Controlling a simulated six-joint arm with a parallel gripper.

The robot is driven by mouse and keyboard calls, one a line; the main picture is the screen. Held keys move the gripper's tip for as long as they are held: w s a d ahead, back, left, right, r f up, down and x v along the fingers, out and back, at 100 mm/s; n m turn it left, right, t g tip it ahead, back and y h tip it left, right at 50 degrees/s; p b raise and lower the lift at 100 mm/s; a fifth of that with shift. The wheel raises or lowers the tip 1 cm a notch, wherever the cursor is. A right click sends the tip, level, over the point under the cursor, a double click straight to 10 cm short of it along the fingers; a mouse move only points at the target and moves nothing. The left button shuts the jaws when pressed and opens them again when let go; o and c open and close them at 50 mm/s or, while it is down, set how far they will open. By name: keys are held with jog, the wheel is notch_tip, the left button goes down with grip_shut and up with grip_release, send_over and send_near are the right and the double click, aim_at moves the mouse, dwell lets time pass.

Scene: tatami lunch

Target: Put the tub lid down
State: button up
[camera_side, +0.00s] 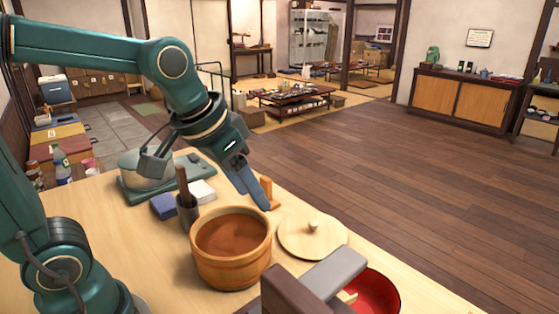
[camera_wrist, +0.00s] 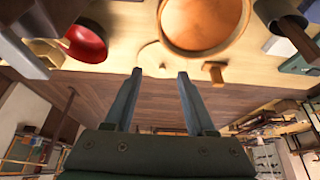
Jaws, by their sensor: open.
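The round pale wooden tub lid (camera_side: 297,240), with a small knob on top, lies flat on the table to the right of the tub. In the wrist view the lid (camera_wrist: 148,52) shows only faintly against the table. The wooden tub (camera_side: 231,270) stands uncovered with brown inside; it also shows in the wrist view (camera_wrist: 203,25). My gripper (camera_side: 267,206) is open and empty, above the table's far edge, behind the tub and lid. In the wrist view its two fingers (camera_wrist: 160,73) point toward the lid with nothing between them.
A small wooden stand (camera_side: 267,189) is close to my fingers. A red bowl (camera_side: 382,292) and a grey-and-brown block shape (camera_side: 335,270) stand near the lid. A dark cup (camera_side: 187,214), a blue block (camera_side: 163,206) and a pot (camera_side: 146,172) stand left.

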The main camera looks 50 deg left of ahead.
jog(key=s+f, duration=0.2)
jog(key=s, duration=0.7)
jog(key=shift+s+d+f, duration=0.2)
jog(key=shift+d, duration=0.05)
